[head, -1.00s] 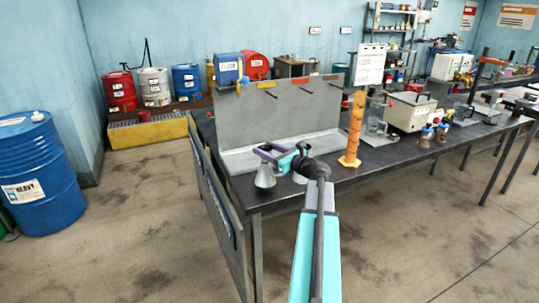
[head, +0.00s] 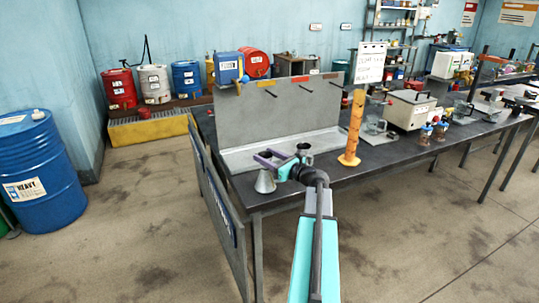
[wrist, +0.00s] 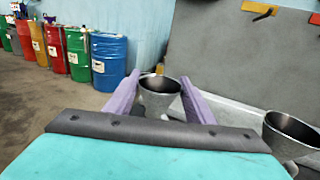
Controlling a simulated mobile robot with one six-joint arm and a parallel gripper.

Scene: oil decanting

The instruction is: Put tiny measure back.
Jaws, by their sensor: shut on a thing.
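My gripper (head: 268,158) has purple fingers and is shut on a small grey metal measure (head: 265,183). The measure has a dark open mouth and a cone-shaped lower body, and is upright over the near left corner of the dark bench (head: 335,178). The wrist view shows its round mouth (wrist: 159,87) between the fingers. I cannot tell whether its base touches the bench. A second metal measure (head: 304,148) stands just to the right; its lower part is hidden by my arm.
A grey upright panel (head: 285,110) with hooks and coloured tags stands behind, with a pale tray (head: 235,160) at its foot. An orange column (head: 353,130) holding a white sign stands to the right. Glassware and a beige machine (head: 410,110) are farther right.

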